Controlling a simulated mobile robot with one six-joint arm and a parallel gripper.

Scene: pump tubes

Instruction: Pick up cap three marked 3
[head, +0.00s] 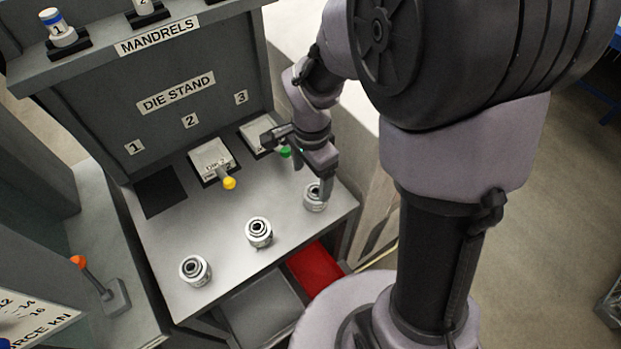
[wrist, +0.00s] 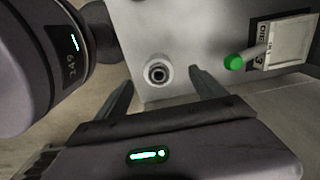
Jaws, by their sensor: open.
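Three round, pale metal caps with dark centres stand on the grey bench in the head view: the left cap (head: 195,270), the middle cap (head: 258,231) and the right cap (head: 313,200). No number is readable on them. My gripper (head: 325,193) is at the right cap and partly hides it. In the wrist view the cap (wrist: 157,74) shows between and just beyond the two open fingers of my gripper (wrist: 160,84). The fingers appear apart from it, with nothing held. How high they are above the bench is hard to tell.
The die stand (head: 175,92) rises behind, marked 1, 2, 3. A die block with a yellow-tipped handle (head: 229,183) and one with a green-tipped handle (wrist: 234,62) lie before it. A red bin (head: 315,270) and a grey bin (head: 262,309) are below the bench's front edge.

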